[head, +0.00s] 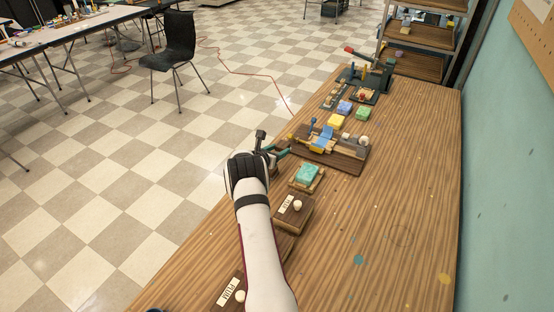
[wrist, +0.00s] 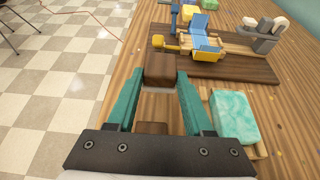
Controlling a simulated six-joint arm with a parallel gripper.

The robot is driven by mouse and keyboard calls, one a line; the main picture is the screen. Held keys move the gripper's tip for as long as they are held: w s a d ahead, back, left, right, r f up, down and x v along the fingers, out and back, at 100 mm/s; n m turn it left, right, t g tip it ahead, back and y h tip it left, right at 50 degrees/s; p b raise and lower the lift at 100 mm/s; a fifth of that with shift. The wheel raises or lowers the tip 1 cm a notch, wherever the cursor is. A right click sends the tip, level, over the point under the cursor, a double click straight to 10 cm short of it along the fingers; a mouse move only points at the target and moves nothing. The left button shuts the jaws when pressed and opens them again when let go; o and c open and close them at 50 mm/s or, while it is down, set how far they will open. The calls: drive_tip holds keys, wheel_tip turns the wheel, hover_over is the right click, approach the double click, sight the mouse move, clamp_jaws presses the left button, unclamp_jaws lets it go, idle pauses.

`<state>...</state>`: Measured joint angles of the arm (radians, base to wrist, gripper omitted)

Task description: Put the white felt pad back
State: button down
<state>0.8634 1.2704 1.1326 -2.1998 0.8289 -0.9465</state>
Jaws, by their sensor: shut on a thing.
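My gripper (wrist: 158,82) has its teal fingers closed on a dark brown block (wrist: 160,68). A thin pale strip shows under the block, and I cannot tell whether it is white felt. In the head view my gripper (head: 275,150) is at the table's left edge, beside the wooden stand (head: 345,162); what it holds is not clear there. On the stand, pale rounded pieces sit by a grey part (wrist: 262,42). A pale round piece (head: 364,140) shows there in the head view. I cannot tell for sure which piece is the white felt pad.
A teal soap bar (wrist: 233,118) lies on a wooden rack right of my gripper. Blue and yellow parts (wrist: 204,30) stand on the stand. Labelled brown trays (head: 303,222) lie nearer. Yellow, purple and green bars and a press (head: 370,85) stand farther back. The table's right side is clear.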

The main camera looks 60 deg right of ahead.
drive_tip(key=f, duration=0.4)
drive_tip(key=shift+w+f, duration=0.15)
drive_tip(key=shift+w, duration=0.15)
drive_tip(key=shift+f, duration=0.25)
drive_tip(key=shift+c, duration=1.5)
unclamp_jaws()
drive_tip(key=shift+f, duration=0.15)
